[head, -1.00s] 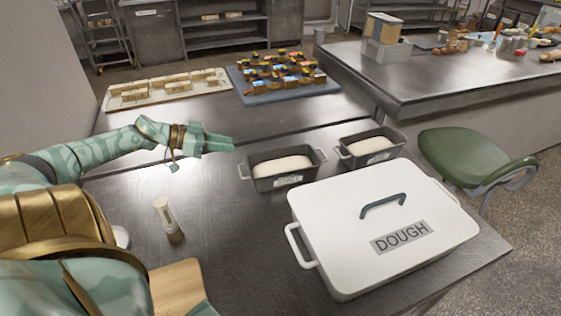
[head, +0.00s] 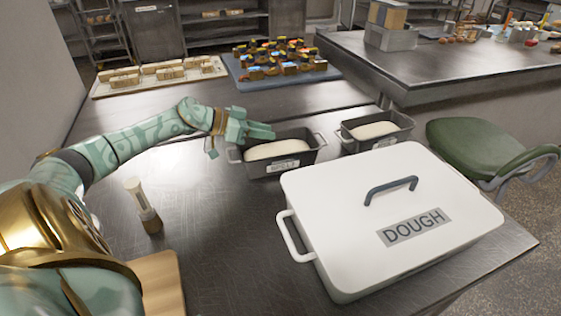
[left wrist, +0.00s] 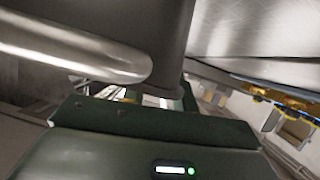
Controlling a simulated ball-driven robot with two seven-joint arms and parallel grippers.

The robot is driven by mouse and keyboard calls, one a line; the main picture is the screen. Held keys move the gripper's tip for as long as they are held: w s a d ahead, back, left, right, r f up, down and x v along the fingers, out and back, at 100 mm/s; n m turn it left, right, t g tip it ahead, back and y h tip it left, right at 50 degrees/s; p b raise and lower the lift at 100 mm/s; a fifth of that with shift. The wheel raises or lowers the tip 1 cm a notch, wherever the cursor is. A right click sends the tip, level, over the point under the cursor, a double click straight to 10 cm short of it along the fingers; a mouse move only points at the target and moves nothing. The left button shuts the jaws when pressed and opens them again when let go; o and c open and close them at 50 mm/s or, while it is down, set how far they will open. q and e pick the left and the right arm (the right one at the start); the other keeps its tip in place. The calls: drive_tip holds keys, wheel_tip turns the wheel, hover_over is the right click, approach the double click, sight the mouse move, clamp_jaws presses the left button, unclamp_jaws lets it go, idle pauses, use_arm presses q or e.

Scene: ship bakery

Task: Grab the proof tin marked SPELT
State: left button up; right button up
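The proof tin marked SPELT (head: 309,158) is a dark grey loaf tin with pale dough in it, a label on its front and a loop handle at each end. The label is small but seems to read SPELT. My left gripper (head: 262,131) is at the tin's back left corner, above the left handle, its fingers pointing right. The fingers look apart, with nothing seen between them. In the left wrist view, a pale rounded bar (left wrist: 75,50) and a dark surface are close by; I cannot tell which parts they are. My right gripper is out of view.
A second dough tin (head: 408,124) stands to the right. A white lidded DOUGH box (head: 330,215) fills the table in front of both. A blue tray (head: 240,84) and a board (head: 105,88) hold goods behind.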

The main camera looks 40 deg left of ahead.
use_arm(q)
drive_tip(key=shift+x, duration=1.05)
drive_tip(key=shift+s, duration=0.1)
clamp_jaws()
idle(0.4)
drive_tip(key=shift+r, duration=0.1)
